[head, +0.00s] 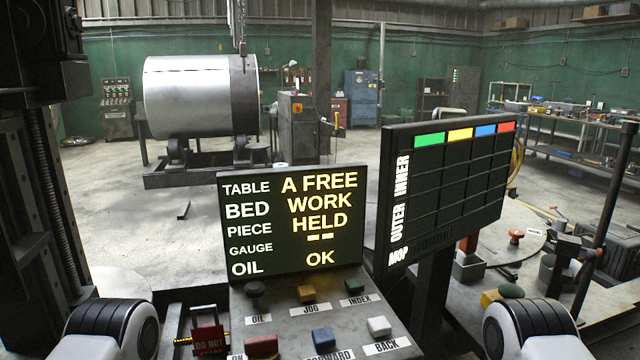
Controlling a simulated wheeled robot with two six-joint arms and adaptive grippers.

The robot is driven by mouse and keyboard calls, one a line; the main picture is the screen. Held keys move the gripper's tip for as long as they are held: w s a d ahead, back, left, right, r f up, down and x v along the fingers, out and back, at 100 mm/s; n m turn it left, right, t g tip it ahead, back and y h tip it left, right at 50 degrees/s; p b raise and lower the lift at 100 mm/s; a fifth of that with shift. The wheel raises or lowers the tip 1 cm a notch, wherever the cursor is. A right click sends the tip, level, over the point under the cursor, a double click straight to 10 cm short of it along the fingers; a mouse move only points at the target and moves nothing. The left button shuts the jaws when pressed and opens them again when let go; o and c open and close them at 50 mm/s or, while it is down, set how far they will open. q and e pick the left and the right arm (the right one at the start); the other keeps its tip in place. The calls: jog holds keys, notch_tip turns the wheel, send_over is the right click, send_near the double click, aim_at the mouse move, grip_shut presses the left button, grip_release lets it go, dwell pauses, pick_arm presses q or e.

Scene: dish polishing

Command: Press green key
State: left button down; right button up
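The green key (354,286) is at the right end of the back row on the sloping key panel (285,318), above a label reading INDEX. Beside it are a yellow-orange key (306,293) labelled JOG and a dark key (255,288) labelled OIL. The front row has a red key (261,345), a blue key (322,338) labelled FORWARD and a white key (379,327) labelled BACK. Nothing touches the green key. White and black parts of my arms show at the bottom left and right corners; neither gripper is in view.
A display (292,222) behind the keys reads TABLE A FREE, BED WORK, PIECE HELD, GAUGE dashes, OIL OK. A dark board (445,190) with green, yellow, blue and red column heads stands right. A large metal drum (190,97) is behind.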

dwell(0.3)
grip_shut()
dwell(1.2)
